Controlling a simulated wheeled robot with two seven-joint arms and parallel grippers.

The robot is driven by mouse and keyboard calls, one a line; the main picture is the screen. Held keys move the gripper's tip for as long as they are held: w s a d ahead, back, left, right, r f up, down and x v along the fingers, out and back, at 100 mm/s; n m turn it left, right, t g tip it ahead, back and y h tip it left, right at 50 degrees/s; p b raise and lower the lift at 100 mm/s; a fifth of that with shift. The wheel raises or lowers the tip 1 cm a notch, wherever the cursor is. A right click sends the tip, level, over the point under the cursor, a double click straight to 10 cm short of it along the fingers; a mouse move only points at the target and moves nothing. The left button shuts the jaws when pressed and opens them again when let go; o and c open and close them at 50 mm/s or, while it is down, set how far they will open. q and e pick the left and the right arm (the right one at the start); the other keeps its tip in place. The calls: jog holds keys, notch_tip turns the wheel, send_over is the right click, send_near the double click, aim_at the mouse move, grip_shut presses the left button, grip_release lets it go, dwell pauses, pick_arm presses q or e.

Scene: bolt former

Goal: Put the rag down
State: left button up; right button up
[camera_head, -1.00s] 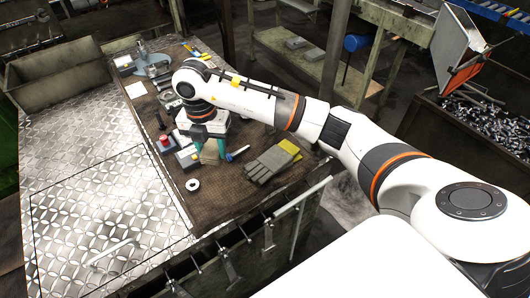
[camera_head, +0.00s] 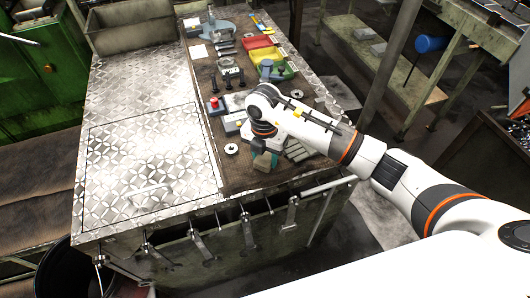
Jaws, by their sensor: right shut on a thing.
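My right gripper (camera_head: 265,158) points down over the brown mat near the front of the workbench, with its teal fingers shut on the rag. The rag (camera_head: 262,164) is a small tan cloth showing between and below the fingers. It is at or just above the mat; I cannot tell whether it touches. Grey-green work gloves (camera_head: 297,150) lie just right of the gripper, partly behind my arm. My left gripper is not in view.
A white ring (camera_head: 231,149) lies left of the gripper. A red-button box (camera_head: 214,106), a yellow tray (camera_head: 278,53) and a red tray (camera_head: 257,42) stand farther back. The metal bench top (camera_head: 150,130) at left is clear. Tools hang along the front edge.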

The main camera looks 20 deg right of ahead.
aim_at(264, 156)
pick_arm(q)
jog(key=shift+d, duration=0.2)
pick_arm(e)
jog(key=shift+f, duration=0.2)
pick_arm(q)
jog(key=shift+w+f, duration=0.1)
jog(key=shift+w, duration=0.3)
pick_arm(e)
jog(key=o, duration=1.3)
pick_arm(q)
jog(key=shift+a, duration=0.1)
pick_arm(e)
jog(key=shift+r, duration=0.15)
jog(key=shift+r, duration=0.15)
pick_arm(q)
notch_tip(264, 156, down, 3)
jog(key=b, duration=0.3)
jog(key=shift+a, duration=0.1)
pick_arm(e)
jog(key=r, duration=1.2)
jog(key=shift+w, duration=0.25)
jog(key=shift+f, duration=0.1)
